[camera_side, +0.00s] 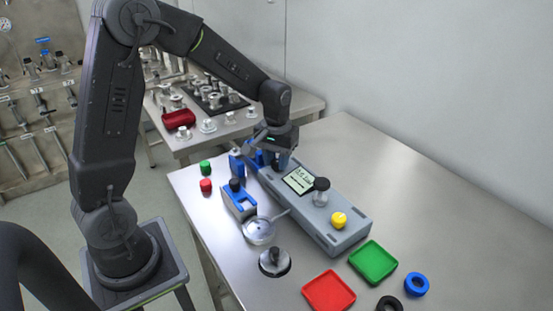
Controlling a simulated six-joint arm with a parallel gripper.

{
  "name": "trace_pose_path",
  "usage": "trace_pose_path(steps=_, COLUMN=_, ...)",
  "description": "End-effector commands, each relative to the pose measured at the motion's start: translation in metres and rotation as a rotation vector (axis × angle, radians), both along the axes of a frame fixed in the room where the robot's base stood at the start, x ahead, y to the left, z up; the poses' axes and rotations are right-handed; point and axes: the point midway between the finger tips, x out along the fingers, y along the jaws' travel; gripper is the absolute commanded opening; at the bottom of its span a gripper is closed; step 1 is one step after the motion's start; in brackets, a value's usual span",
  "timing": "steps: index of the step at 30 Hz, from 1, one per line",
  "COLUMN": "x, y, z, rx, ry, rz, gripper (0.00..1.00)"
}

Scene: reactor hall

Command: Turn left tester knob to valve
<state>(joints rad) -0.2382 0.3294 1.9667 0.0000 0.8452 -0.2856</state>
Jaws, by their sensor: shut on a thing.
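The tester (345,234) is a long grey-blue box on the steel table, with a small lit screen (299,180) on its top. A dark-topped knob or fitting (321,190) stands right of the screen, and a yellow knob (339,219) sits near its right end. My gripper (277,163) points down at the tester's left end, left of the screen. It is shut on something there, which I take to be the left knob. The knob is hidden by the gripper, so its pointing direction does not show.
A blue-and-white holder (239,203), a round metal dish (259,232) and a dark-knobbed round part (274,261) stand in front of the tester. Red tray (329,292), green tray (373,262) and blue ring (416,284) lie at the right front. The table's back right is clear.

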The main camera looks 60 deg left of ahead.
Motion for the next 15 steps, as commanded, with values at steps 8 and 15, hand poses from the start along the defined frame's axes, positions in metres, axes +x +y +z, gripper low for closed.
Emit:
trace_pose_path(steps=8, x=-0.0004, y=0.0, z=0.0004, rx=-0.001, ry=0.0, rz=-0.263, gripper=0.07)
trace_pose_path(steps=15, x=-0.0005, y=0.0003, z=0.0004, rx=-0.001, ry=0.0, rz=-0.491, gripper=0.07)
